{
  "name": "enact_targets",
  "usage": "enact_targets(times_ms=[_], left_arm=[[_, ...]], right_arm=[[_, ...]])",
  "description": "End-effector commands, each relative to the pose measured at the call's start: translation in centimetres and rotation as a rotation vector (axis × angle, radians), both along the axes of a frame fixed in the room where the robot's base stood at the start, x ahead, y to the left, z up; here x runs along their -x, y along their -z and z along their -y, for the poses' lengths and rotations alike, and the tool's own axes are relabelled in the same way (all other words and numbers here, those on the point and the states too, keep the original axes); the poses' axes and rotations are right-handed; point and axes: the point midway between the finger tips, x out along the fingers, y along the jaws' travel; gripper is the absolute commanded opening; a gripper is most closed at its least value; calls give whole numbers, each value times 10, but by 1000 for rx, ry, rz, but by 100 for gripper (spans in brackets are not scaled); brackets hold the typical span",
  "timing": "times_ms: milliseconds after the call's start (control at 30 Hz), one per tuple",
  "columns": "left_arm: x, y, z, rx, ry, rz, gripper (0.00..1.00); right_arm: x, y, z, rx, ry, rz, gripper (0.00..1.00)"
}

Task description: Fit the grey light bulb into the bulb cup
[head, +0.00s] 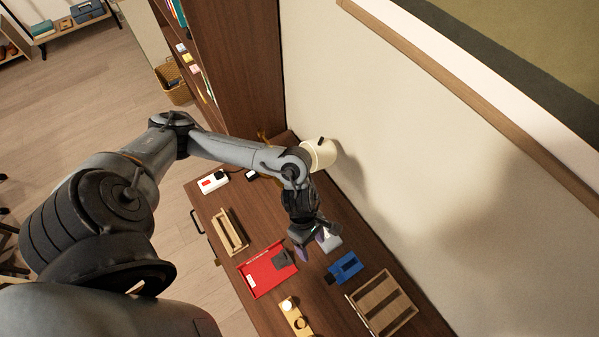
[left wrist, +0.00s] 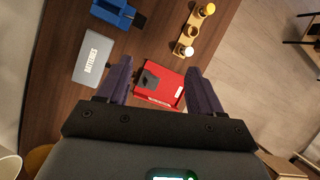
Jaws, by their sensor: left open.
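A yellow wooden holder strip (head: 296,316) lies at the bottom edge of the head view, with a pale round bulb (head: 287,304) at one end and a ring-like cup (head: 300,323) beside it. I cannot tell whether either bulb is the grey one. My left gripper (head: 313,243) is open and empty above the table, away from the strip. Its two dark purple fingers (left wrist: 158,64) are spread apart. My right gripper is out of view.
A red tray (head: 262,276) with a dark grey piece lies below my left gripper. A grey box marked BATTERIES (left wrist: 93,57), a blue device (head: 344,267), a slatted wooden crate (head: 382,303) and a small wooden rack (head: 231,232) stand around. A wall borders the table's right side.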

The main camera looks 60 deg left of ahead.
Motion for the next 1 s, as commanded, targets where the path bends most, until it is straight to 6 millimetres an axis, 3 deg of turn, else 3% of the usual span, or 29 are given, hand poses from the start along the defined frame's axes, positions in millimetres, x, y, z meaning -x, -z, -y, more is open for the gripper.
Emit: enact_targets(times_ms=[33, 200, 300, 400, 600, 833, 1000], left_arm=[[-16, 2, -42, -76, 57, 18, 66], [-48, -23, -148, -252, 145, 34, 66], [-62, -44, -193, -322, 137, 49, 66], [-72, -63, -224, -368, 115, 64, 66], [-79, -80, -256, -412, 82, 82, 66], [-80, -53, -260, -416, 75, 82, 66], [-81, -40, -260, -417, 76, 83, 66]], right_arm=[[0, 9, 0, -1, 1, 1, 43], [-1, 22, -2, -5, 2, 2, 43], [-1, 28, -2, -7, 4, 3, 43], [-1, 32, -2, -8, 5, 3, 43], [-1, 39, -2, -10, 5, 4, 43], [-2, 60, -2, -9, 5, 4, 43], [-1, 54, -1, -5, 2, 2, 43]])
